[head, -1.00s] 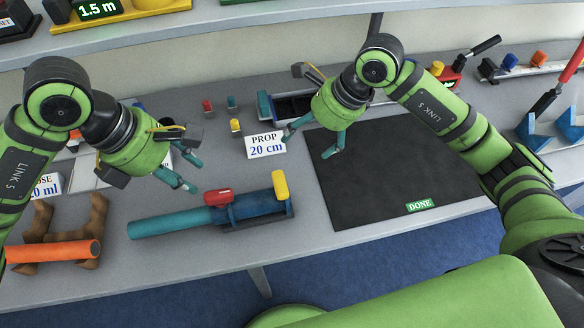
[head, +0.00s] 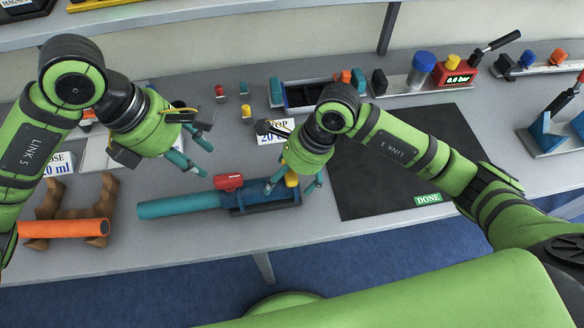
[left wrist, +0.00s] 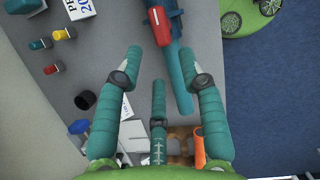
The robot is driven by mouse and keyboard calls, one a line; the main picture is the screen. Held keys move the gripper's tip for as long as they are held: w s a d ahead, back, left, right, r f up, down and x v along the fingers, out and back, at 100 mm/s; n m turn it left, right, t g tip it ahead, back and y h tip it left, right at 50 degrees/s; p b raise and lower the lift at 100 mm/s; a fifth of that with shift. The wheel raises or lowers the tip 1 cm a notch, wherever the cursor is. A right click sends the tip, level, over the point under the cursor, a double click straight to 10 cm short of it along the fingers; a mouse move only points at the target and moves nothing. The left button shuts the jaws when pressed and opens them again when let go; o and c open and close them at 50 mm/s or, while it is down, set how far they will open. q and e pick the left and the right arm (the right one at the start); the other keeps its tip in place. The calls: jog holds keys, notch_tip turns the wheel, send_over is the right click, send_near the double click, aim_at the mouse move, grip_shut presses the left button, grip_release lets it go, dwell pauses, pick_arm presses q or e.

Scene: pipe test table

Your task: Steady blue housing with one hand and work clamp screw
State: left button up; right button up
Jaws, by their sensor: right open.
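The blue housing (head: 258,196) lies on the front of the table, with a teal pipe (head: 178,205) running out of its left end. A red part (head: 228,182) sits on top near the pipe, and a yellow knob (head: 291,180) stands at the right end. My right gripper (head: 291,190) is open with its fingers around the yellow knob; whether they touch it I cannot tell. My left gripper (head: 208,160) is open and empty, above and behind the pipe. In the left wrist view, the pipe (left wrist: 181,95) and red part (left wrist: 159,27) show beyond its spread fingers (left wrist: 160,55).
An orange pipe (head: 65,229) rests on brown supports (head: 103,200) at left. A black mat (head: 385,180) with a green DONE label (head: 427,199) lies at right. A PROP sign (head: 270,130) and small coloured pieces (head: 245,110) stand behind the housing.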

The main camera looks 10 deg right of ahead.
aim_at(221, 175)
jog(key=c, duration=1.5)
pick_arm(q)
jog(key=o, duration=0.5)
pick_arm(e)
jog(key=shift+c, duration=0.2)
jog(key=shift+s+f, duration=0.1)
jog(key=shift+f, duration=0.05)
pick_arm(q)
jog(key=d+r+m+y, duration=0.2)
jog(key=d+m+y, duration=0.1)
jog(key=d, duration=0.1)
pick_arm(e)
jog(key=shift+s, duration=0.1)
pick_arm(q)
jog(key=shift+y, duration=0.5)
jog(key=f, duration=0.3)
jog(key=w+f, duration=0.1)
jog(key=f, duration=0.3)
jog(key=a+f, duration=0.1)
jog(key=f, duration=0.3)
jog(key=shift+w+f, duration=0.15)
pick_arm(e)
jog(key=shift+f, duration=0.1)
